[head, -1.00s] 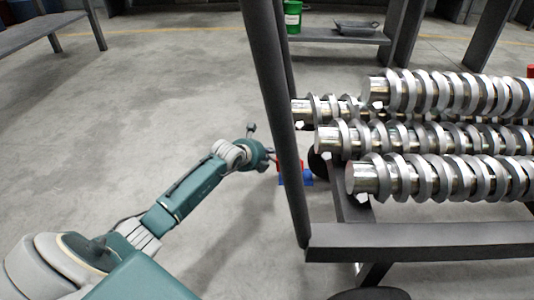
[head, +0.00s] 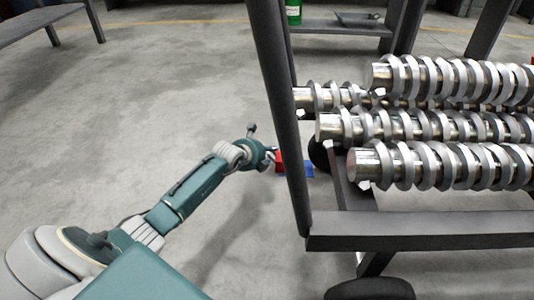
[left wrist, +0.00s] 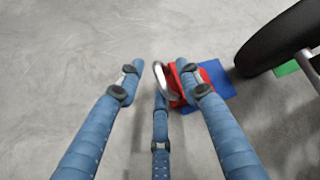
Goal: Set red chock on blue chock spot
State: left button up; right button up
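The red chock (head: 281,160) is low near the rack's front post in the head view, partly behind it. In the left wrist view the red chock (left wrist: 178,88) has a curved metal handle (left wrist: 161,82) and overlaps the left part of the blue spot (left wrist: 217,80). I cannot tell whether it touches the floor. The blue spot also shows beside the post (head: 308,170). My left gripper (head: 264,145) is right at the chock. Its blue fingers (left wrist: 160,84) are spread, with the handle between them and the right finger covering part of the chock. My right gripper is not in view.
A black wheel (left wrist: 275,38) stands close right of the blue spot, with a green patch (left wrist: 287,68) beyond. The rack's dark post (head: 278,110) rises beside my left gripper, and ribbed metal rollers (head: 430,165) lie on the rack. Floor to the left is clear.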

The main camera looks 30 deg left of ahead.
pick_arm(q)
jog(key=shift+s+f, duration=0.1)
jog(key=shift+s, duration=0.1)
jog(key=v, duration=1.1)
jog(key=shift+s+r, duration=0.2)
jog(key=shift+r, duration=0.2)
jog(key=shift+s, duration=0.1)
